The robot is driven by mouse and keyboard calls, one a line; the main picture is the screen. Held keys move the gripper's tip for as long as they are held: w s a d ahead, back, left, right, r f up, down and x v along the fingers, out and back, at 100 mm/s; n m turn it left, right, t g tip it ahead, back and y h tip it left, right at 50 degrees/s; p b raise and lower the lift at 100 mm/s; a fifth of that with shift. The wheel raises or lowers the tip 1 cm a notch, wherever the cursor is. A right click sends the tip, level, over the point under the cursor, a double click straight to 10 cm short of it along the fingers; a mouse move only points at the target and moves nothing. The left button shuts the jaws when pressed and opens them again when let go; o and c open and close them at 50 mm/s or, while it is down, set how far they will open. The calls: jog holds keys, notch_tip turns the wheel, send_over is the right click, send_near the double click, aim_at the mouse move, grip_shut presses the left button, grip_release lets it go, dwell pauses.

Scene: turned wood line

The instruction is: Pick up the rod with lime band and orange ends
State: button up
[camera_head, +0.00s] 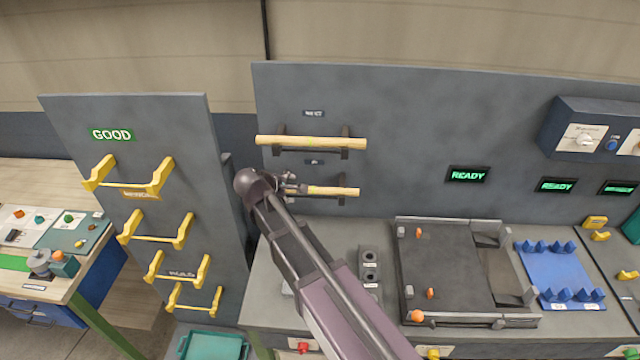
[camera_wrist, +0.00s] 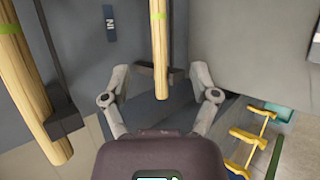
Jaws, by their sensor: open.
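Two pale wooden rods lie level on dark brackets on the grey panel. The upper rod (camera_head: 312,142) is whole in the head view; in the wrist view it is on the left (camera_wrist: 30,85) with a lime band. The lower rod (camera_head: 335,191) is partly hidden by my gripper (camera_head: 289,184); in the wrist view it (camera_wrist: 160,50) also shows a lime band near the top edge. I cannot clearly make out orange ends on either. My gripper (camera_wrist: 159,72) is open and empty, its fingers on either side of the lower rod's near end in the wrist view.
Dark brackets (camera_head: 345,145) hold the rods close to the panel (camera_head: 420,120). A GOOD rack (camera_head: 75,130) with yellow holders (camera_head: 155,229) stands left. Below right are a dark tray (camera_head: 445,270) and a blue fixture (camera_head: 555,275). A teal bin (camera_head: 212,346) sits low.

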jog(key=shift+w, duration=0.2)
jog(key=shift+d, duration=0.1)
jog(key=b, duration=0.5)
send_near(313, 190)
jog(key=x, duration=0.3)
jog(key=shift+b+x, duration=0.3)
jog(key=shift+x, duration=0.55)
